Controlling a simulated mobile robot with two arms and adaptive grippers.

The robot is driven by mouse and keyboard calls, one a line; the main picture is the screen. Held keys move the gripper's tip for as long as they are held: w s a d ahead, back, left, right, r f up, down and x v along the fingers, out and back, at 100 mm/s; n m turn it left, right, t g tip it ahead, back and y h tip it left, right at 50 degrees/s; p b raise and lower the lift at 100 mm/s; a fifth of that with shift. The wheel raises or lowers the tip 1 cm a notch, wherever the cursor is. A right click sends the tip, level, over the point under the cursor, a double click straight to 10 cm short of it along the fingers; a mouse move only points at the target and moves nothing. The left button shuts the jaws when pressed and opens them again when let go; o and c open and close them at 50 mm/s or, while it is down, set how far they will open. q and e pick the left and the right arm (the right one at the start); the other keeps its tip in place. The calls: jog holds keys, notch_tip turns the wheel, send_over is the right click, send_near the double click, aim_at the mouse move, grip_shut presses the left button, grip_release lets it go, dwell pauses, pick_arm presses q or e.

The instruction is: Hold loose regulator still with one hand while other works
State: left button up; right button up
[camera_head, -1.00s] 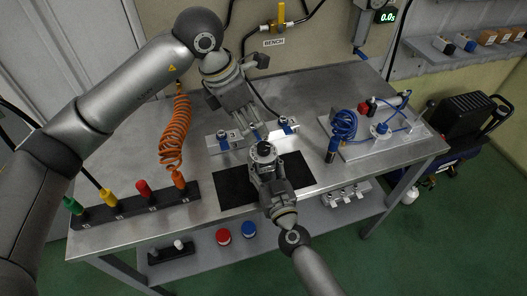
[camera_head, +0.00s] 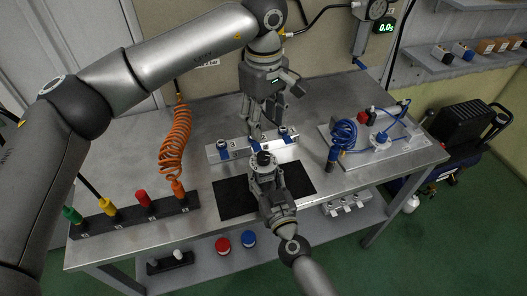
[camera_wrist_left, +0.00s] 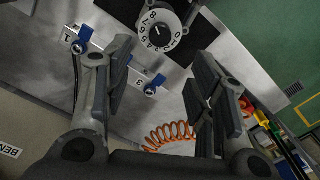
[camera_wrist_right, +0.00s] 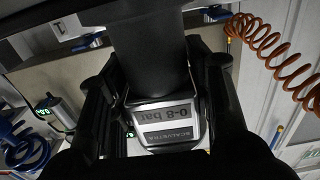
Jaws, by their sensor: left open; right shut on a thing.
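The regulator (camera_head: 263,158) stands over the black mat (camera_head: 236,199), with a dark round top. My right gripper (camera_head: 266,177) is shut on its body from the front. In the right wrist view the regulator's label (camera_wrist_right: 166,123) reads "SCALVETRA 0-8 bar" between the fingers. My left gripper (camera_head: 262,128) is open and empty, pointing down just behind and above the regulator. In the left wrist view the regulator's numbered dial (camera_wrist_left: 158,31) shows beyond the open fingers, apart from them.
An orange coiled hose (camera_head: 174,145) and a black rack with coloured plugs (camera_head: 128,217) are on the left. A plate with blue hose (camera_head: 352,152) is on the right.

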aim_at(264, 155)
pick_arm(q)
notch_tip(264, 155, down, 11)
jog(key=shift+f, duration=0.1)
dwell(0.3)
jog(key=c, duration=1.1)
jog(key=shift+o, duration=0.2)
jog(key=n, duration=0.5)
jog(key=shift+n, duration=0.3)
jog(key=n, duration=0.6)
